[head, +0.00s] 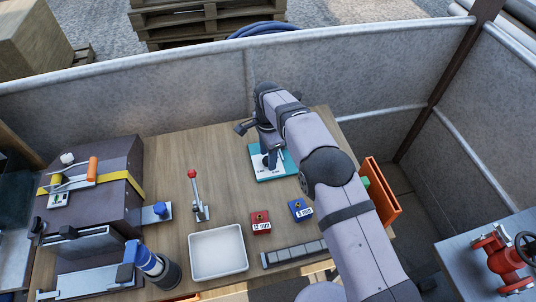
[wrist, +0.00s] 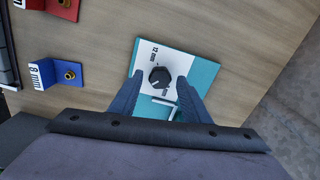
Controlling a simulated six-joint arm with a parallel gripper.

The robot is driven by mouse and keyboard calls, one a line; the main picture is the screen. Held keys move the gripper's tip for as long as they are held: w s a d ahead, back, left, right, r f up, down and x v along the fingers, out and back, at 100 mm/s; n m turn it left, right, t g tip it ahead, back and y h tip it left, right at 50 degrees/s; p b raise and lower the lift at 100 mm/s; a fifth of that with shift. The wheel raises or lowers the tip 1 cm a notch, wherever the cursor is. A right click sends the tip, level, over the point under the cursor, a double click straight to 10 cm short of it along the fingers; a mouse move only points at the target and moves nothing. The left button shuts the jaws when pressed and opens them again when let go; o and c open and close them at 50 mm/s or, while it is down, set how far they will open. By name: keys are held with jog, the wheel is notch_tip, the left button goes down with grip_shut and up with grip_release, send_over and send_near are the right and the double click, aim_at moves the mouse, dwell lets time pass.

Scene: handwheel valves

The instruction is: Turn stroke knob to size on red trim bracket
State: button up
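The black stroke knob (wrist: 159,77) sits on a white plate on a teal base (wrist: 205,72). "12 mm" is printed beside it at upper left; other markings are partly covered, and I cannot tell which way its pointer faces. My gripper (wrist: 160,75) is open, with one finger on each side of the knob and a gap to each. In the head view the arm partly covers the teal base (head: 262,174). The red trim bracket (head: 261,222) stands on the bench; its label is too small to read surely. It is cut off in the wrist view (wrist: 65,9).
A blue bracket (head: 300,209) marked "8 mm" in the wrist view stands beside the red one. A white tray (head: 218,251), a red-knobbed lever (head: 195,195) and a dark machine (head: 95,185) are to the left. An orange bin (head: 382,200) is right of the arm.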

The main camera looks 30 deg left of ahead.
jog(key=shift+r+p, duration=0.65)
jog(key=shift+r, duration=0.35)
